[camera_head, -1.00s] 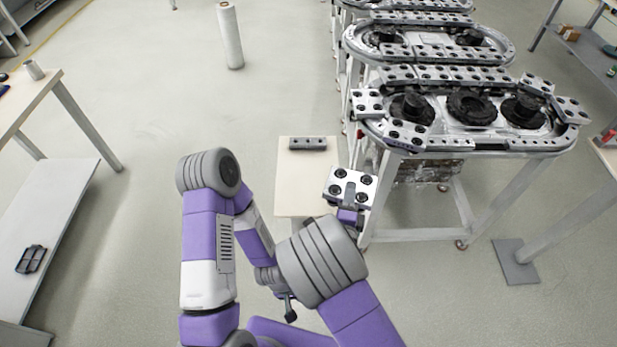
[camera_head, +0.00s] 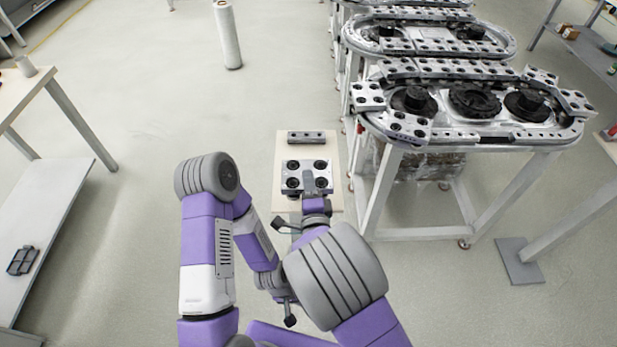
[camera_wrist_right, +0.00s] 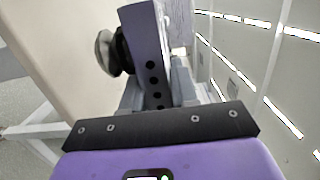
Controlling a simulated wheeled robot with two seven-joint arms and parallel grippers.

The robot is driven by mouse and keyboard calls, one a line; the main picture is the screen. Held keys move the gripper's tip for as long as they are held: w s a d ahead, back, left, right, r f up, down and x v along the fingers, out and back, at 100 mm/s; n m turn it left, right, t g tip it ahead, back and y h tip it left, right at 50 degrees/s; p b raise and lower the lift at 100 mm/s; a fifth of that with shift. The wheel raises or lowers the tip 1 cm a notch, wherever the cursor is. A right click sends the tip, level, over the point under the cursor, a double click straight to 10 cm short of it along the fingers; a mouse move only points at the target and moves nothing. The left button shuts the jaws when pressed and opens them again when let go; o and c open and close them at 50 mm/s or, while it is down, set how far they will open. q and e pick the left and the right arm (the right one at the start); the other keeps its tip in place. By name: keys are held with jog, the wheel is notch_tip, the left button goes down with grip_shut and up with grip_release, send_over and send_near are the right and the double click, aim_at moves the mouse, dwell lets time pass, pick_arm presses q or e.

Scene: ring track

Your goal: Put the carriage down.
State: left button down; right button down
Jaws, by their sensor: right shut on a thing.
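The carriage (camera_head: 293,166) is a silver plate with black round rollers on its upper face. My right gripper (camera_head: 312,187) is shut on its near edge. The carriage lies over the small pale table (camera_head: 284,150) in the head view; I cannot tell whether it touches the top. In the right wrist view a dark roller (camera_wrist_right: 107,52) shows beside the purple part in front of the camera, with the pale tabletop (camera_wrist_right: 60,45) behind. My left arm is folded low at the left in the head view; its gripper's jaws are not clear.
A grey block (camera_head: 306,137) with dark holes lies at the table's far end, just beyond the carriage. The ring track (camera_head: 470,134) on its white frame stands close to the right. A white roll (camera_head: 228,35) stands at the back left. Floor left of the small table is clear.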

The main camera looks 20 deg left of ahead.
jog(key=shift+f+b, duration=0.45)
jog(key=shift+f, duration=1.45)
jog(key=shift+f, duration=0.15)
jog(key=c, duration=1.2)
grip_release()
jog(key=shift+f, duration=0.2)
jog(key=shift+c, duration=0.2)
jog(key=shift+o, duration=0.5)
jog(key=shift+r, duration=0.1)
